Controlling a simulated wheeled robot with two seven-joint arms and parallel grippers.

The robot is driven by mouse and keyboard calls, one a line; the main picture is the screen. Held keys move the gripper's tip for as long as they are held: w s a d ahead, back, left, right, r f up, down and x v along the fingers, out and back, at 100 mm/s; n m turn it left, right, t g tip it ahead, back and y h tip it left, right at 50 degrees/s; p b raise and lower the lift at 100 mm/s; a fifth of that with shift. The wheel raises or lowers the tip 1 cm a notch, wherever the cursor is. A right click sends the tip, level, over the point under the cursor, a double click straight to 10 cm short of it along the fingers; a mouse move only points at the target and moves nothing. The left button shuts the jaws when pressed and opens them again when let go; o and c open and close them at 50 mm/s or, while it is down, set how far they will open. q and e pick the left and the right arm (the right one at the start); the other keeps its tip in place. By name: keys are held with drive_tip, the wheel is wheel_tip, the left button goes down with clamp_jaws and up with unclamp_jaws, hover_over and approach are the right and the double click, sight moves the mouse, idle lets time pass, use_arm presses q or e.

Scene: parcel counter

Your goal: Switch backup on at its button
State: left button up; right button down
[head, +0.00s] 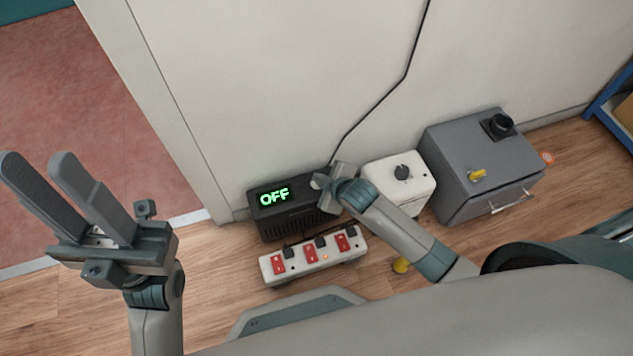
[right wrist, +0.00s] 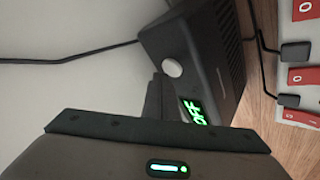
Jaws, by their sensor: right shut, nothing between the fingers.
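The backup unit (head: 285,222) is a black box on the floor against the wall. Its green display (head: 274,197) reads OFF. A round white button (right wrist: 172,67) shows on the unit in the right wrist view; in the head view it is hidden behind my right gripper (head: 322,182). The right gripper is shut and empty at the unit's upper right. In the right wrist view its dark finger (right wrist: 154,98) points towards the button, with the tip close to it; I cannot tell whether they touch. My left gripper (head: 40,165) is open and empty, far left of the unit.
A white power strip (head: 340,255) with red switches and black plugs lies in front of the unit. A white box with a black knob (head: 415,195) and a grey cabinet (head: 460,160) stand to the right. A black cable (head: 378,103) runs down the wall.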

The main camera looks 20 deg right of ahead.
drive_tip(key=shift+f, duration=0.55)
idle(0.9)
drive_tip(key=shift+r+p, duration=0.1)
drive_tip(key=shift+p, duration=0.2)
drive_tip(key=shift+r+p, duration=0.5)
drive_tip(key=shift+p, duration=0.35)
